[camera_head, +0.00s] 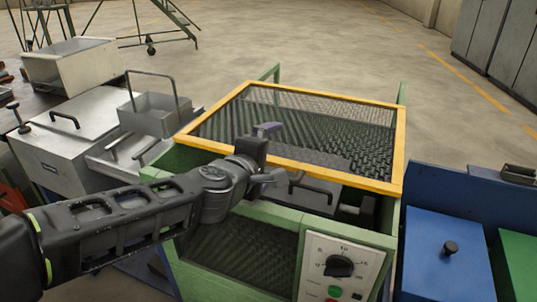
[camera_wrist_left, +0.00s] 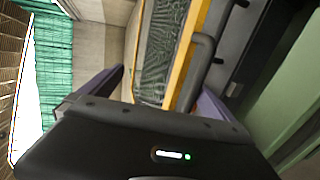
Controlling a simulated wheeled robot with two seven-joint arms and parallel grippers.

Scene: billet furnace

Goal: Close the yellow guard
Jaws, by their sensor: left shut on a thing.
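The yellow guard (camera_head: 335,174) is a yellow frame with dark mesh on top of a green machine (camera_head: 272,217). It looks slightly raised at its front, with a gap below the front bar at the right. My left gripper (camera_head: 268,153) is shut on the guard's front bar, one finger above it and one below. In the left wrist view the yellow bar (camera_wrist_left: 184,60) runs between the fingers of the gripper (camera_wrist_left: 162,96). A dark handle (camera_wrist_left: 203,60) is beside the bar. My right gripper is not in view.
A control panel (camera_head: 335,262) with a black knob is on the machine's front. A grey metal box (camera_head: 75,140) and a wire-handled tray (camera_head: 155,115) stand at the left. Open floor lies behind.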

